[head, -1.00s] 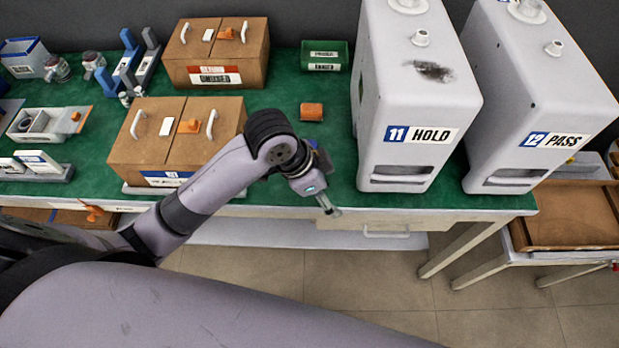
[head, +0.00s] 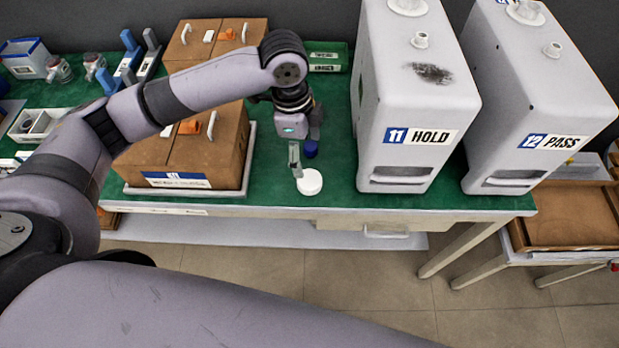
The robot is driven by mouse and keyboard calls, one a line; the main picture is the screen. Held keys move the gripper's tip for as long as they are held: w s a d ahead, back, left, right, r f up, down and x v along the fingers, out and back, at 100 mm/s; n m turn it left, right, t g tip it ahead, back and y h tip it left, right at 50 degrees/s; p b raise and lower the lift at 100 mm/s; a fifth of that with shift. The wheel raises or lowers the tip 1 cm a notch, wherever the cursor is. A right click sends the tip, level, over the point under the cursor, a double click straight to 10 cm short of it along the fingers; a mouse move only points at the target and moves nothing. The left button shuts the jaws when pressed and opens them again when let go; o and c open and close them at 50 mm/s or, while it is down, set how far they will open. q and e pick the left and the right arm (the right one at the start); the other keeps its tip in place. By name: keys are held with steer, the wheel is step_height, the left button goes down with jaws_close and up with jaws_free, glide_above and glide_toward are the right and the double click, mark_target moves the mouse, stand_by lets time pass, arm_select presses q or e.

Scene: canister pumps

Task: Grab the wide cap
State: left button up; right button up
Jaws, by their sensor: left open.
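A wide, round white cap (head: 310,182) lies on the green mat near the table's front edge. My left gripper (head: 302,147) points down over this spot, open, with one finger close to the white cap's back left edge. I cannot tell whether that finger touches the cap. Nothing shows between the fingers as held. My right gripper is out of view.
A brown box on a tray (head: 134,190) stands left of the caps. The grey canister marked 11 HOLD (head: 423,100) stands to the right, with 12 PASS (head: 546,110) beyond it.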

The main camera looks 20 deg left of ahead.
arm_select(q)
glide_above(309, 179)
steer(key=f, duration=0.5)
steer(key=shift+s+a+f, duration=0.15)
steer(key=shift+s+f, duration=0.05)
steer(key=shift+w+f+p, duration=0.2)
steer(key=shift+f+p, duration=0.5)
steer(key=shift+f, duration=2.05)
steer(key=c, duration=0.9)
